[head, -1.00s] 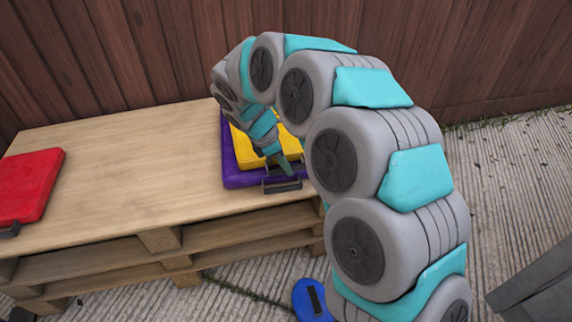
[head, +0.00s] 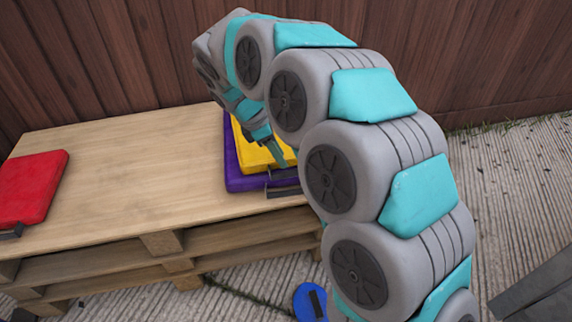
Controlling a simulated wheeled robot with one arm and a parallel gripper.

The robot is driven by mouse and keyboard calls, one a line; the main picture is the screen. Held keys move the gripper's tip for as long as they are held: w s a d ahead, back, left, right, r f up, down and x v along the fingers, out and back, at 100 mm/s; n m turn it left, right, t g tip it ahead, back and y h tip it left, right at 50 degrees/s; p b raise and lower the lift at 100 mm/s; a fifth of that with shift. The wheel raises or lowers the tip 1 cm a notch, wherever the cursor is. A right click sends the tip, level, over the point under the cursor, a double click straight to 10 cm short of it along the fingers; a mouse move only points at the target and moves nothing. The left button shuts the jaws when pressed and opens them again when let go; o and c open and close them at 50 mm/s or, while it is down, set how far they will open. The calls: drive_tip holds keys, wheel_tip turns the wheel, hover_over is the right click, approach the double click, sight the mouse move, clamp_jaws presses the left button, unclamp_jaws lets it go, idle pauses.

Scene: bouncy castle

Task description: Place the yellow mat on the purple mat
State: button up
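The yellow mat (head: 252,156) lies flat on top of the purple mat (head: 237,178) at the right end of the wooden table. A purple border shows along the left and front of the yellow mat. Dark handles (head: 283,191) show at the front edges of the mats. My gripper (head: 281,162) points down at the front part of the yellow mat, close to its handle. My arm hides the right side of both mats. The fingers are too small to tell whether they are open or touching the handle.
A red mat (head: 34,187) with a dark handle lies at the table's left end. The wooden pallet table (head: 140,165) is clear in the middle. A blue object (head: 309,302) lies on the ground below. A wooden fence (head: 130,50) stands behind the table.

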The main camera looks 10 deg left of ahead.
drive_tip(key=v, duration=0.5)
drive_tip(key=shift+r, duration=0.15)
drive_tip(key=s+d+m+g, duration=0.1)
drive_tip(key=s+d+m, duration=0.25)
drive_tip(key=d, duration=0.35)
drive_tip(key=s+d+r+m+g+y, duration=0.1)
drive_tip(key=s+d+m, duration=0.25)
drive_tip(key=d, duration=0.35)
drive_tip(key=s+d+m+g, duration=0.1)
drive_tip(key=s+d+m, duration=0.25)
drive_tip(key=d, duration=0.35)
drive_tip(key=s+d+f+m+y, duration=0.1)
drive_tip(key=s+d+m, duration=0.2)
drive_tip(key=s, duration=0.3)
drive_tip(key=s+d+f+m+y, duration=0.1)
drive_tip(key=s+d+f+m, duration=0.1)
drive_tip(key=s+m, duration=0.3)
drive_tip(key=s+d+f+m+g+y, duration=0.1)
drive_tip(key=s+d+m, duration=0.3)
drive_tip(key=s, duration=0.5)
drive_tip(key=shift+s+f, duration=0.2)
drive_tip(key=shift+f, duration=0.25)
